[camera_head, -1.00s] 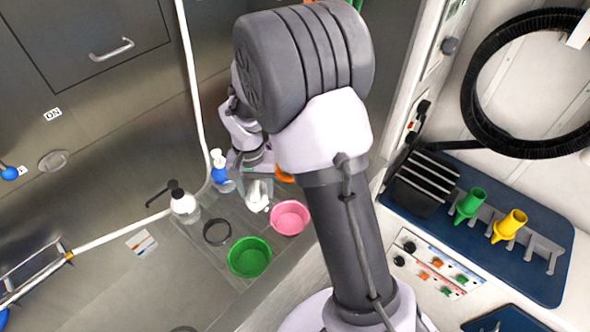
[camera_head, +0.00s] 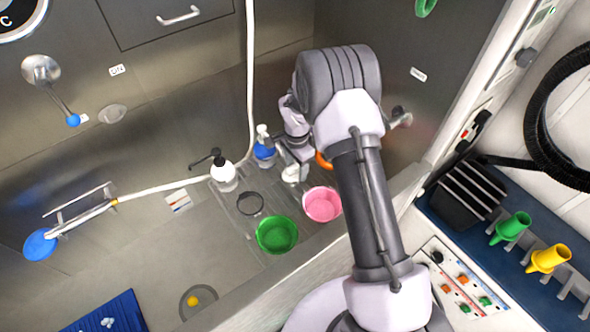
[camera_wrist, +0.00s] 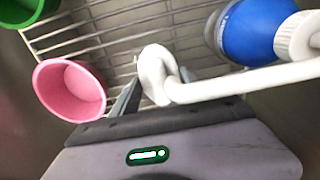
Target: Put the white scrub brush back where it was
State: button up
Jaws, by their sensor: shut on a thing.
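The white scrub brush (camera_head: 291,173) is at my gripper over the slatted rack, between the blue bottle and the pink bowl. In the wrist view the white brush (camera_wrist: 158,72) is held between the two fingers of my gripper (camera_wrist: 157,90). A long white bar runs from there to the right edge; I cannot tell whether it is the brush's handle. My gripper (camera_head: 288,160) is partly hidden by my own arm in the head view. Whether the brush touches the rack is unclear.
The blue bottle (camera_head: 263,150) stands close left of my gripper. The pink bowl (camera_head: 322,204), green bowl (camera_head: 277,235), black ring (camera_head: 250,204) and white bottle (camera_head: 223,175) are nearby. An orange item (camera_head: 323,160) is partly behind my arm. A white hose (camera_head: 250,80) hangs behind.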

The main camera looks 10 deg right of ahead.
jog(key=shift+w+a+f, duration=0.2)
jog(key=shift+w+f, duration=0.25)
jog(key=shift+f, duration=0.3)
jog(key=shift+d+r, duration=0.1)
jog(key=shift+r, duration=0.05)
jog(key=shift+b, duration=0.3)
jog(key=o, duration=0.7)
jog(key=shift+f, duration=0.25)
jog(key=o, duration=0.5)
jog(key=shift+r, duration=0.1)
